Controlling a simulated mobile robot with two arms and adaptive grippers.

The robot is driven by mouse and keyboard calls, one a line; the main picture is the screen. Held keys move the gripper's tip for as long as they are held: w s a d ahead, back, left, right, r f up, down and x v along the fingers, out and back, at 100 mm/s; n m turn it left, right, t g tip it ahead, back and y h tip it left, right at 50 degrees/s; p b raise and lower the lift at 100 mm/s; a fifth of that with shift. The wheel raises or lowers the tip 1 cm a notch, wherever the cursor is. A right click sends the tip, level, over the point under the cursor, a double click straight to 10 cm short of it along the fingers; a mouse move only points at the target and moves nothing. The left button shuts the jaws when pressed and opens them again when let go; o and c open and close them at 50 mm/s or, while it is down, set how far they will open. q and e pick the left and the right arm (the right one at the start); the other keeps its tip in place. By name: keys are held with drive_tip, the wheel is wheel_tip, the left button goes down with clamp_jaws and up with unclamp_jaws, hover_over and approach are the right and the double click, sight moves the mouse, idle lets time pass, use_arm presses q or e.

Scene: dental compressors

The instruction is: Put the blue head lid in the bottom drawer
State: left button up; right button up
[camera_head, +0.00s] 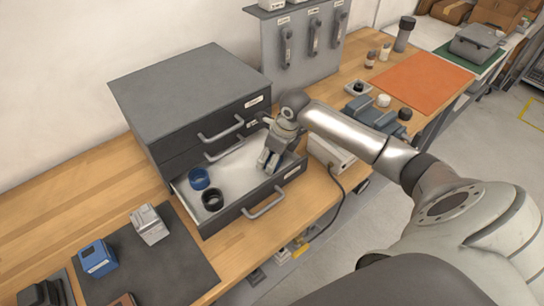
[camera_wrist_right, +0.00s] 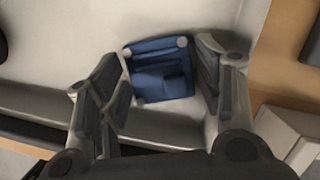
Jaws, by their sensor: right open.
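The bottom drawer (camera_head: 248,208) of the dark grey cabinet is pulled open, with a pale floor inside. My right gripper (camera_head: 268,162) reaches down into the right part of this drawer. In the right wrist view, a blue squarish part with grey corners, which looks like the blue head lid (camera_wrist_right: 162,72), lies on the pale drawer floor. The open fingers of my right gripper (camera_wrist_right: 157,58) stand on either side of it. In the head view this part is hidden by the gripper. My left gripper is not in view.
A blue ring (camera_head: 199,179) and a black ring (camera_head: 212,200) sit in the drawer's left part. The upper drawers (camera_head: 222,135) look shut. A dark mat (camera_head: 165,275) with a blue box (camera_head: 97,258) and a grey block (camera_head: 149,224) lies left. An orange mat (camera_head: 422,82) lies right.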

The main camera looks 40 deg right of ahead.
sight(281, 168)
drive_tip(key=b+v, duration=0.2)
drive_tip(key=v, duration=1)
